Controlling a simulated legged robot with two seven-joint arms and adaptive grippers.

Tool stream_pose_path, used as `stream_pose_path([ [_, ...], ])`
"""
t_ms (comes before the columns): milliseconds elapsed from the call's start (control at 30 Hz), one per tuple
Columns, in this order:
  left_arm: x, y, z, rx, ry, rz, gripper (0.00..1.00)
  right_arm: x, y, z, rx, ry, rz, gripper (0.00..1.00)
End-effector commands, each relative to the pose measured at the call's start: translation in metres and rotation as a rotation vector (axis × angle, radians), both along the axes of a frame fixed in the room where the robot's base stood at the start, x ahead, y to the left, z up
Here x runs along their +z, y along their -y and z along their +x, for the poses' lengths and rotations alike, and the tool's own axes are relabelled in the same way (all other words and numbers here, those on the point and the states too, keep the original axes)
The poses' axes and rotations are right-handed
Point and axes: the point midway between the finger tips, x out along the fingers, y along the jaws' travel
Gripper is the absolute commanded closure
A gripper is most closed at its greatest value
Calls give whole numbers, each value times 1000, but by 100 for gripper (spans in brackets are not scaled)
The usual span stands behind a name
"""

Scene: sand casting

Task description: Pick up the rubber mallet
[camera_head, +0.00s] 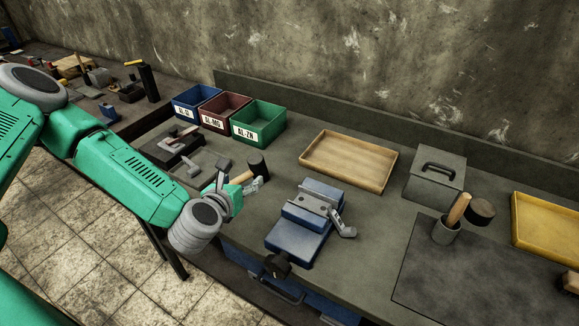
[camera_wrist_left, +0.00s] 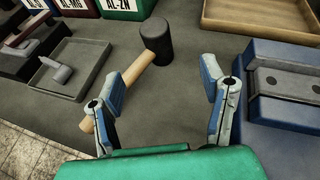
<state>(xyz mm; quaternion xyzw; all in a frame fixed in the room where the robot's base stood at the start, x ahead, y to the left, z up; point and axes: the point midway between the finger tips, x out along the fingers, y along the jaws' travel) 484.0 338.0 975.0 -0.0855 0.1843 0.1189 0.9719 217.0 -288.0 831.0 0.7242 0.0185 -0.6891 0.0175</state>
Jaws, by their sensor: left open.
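The rubber mallet lies on the grey bench, with its black head (camera_head: 258,163) up and to the right of its pale wooden handle (camera_head: 241,177). In the left wrist view its head (camera_wrist_left: 156,38) is at the top middle, and the handle runs down-left, partly hidden behind the left finger. My left gripper (camera_head: 245,186) is close to the handle. In the wrist view my left gripper (camera_wrist_left: 166,88) is open, its fingers wide apart with nothing held between them. I cannot tell whether a finger touches the handle. My right gripper is in neither view.
A blue vise (camera_head: 304,222) stands to the right of the mallet. Blue, red and green (camera_head: 259,122) bins stand behind. A dark tray (camera_head: 171,147) lies to the left.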

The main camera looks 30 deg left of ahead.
Motion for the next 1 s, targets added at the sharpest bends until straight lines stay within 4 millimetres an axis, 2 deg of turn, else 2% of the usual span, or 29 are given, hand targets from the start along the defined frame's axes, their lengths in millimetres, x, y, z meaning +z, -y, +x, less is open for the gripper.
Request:
stream_pose_path([
  [300,-21,-7,54,0,-1,6,35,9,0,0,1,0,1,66],
  [400,-26,-8,66,0,-1,6,35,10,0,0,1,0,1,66],
  [633,-31,-9,79,-3,-1,10,35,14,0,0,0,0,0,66],
  [800,-41,-19,100,-2,-1,8,35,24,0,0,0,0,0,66],
  [1000,-50,-24,118,-2,-2,5,35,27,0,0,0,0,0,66],
])
